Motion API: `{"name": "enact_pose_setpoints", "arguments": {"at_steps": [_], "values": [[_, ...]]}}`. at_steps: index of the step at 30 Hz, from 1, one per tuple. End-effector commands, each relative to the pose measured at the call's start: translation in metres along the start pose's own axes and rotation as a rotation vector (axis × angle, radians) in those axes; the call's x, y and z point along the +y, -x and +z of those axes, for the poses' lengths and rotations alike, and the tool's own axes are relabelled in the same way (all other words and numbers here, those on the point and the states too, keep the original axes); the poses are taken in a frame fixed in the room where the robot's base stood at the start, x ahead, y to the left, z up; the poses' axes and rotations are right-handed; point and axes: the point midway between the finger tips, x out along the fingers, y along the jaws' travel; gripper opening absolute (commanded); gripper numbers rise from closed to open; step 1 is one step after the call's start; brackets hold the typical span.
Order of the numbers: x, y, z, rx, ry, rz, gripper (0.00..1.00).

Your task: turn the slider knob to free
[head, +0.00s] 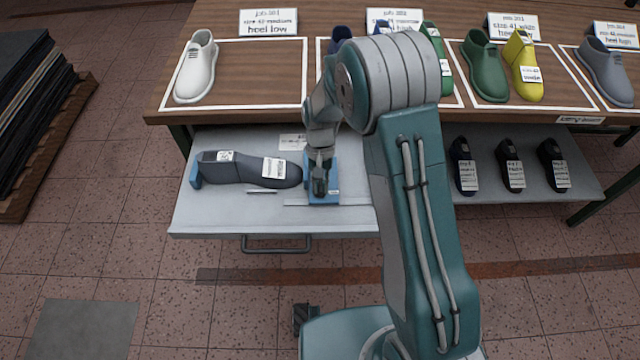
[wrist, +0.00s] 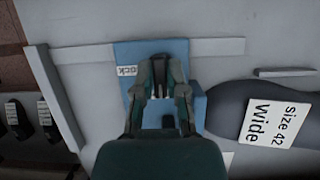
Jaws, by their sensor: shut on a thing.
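The blue slider plate (head: 331,197) lies on the grey pull-out shelf. It also shows in the wrist view (wrist: 128,51), where a white label (wrist: 128,70) on it reads "ock", its start cut off. My gripper (head: 320,184) points down over the plate, and in the wrist view my gripper (wrist: 160,84) covers its middle.
A dark grey shoe last (head: 240,170) with white tags lies on the shelf (head: 205,215) left of the plate; its "size 42 wide" tag (wrist: 268,122) shows in the wrist view. The wooden table (head: 270,22) behind holds several coloured lasts. Dark lasts (head: 510,165) stand at right.

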Motion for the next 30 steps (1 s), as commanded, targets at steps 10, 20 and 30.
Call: {"name": "enact_pose_setpoints", "arguments": {"at_steps": [10,20,30], "values": [[0.0000,-0.0007,-0.0009,0.002,0.020,0.008,0.00],[-0.0001,-0.0005,-0.0007,0.002,0.019,0.008,0.51],[0.0001,0.0022,0.0000,0.002,0.018,0.007,0.51]]}}
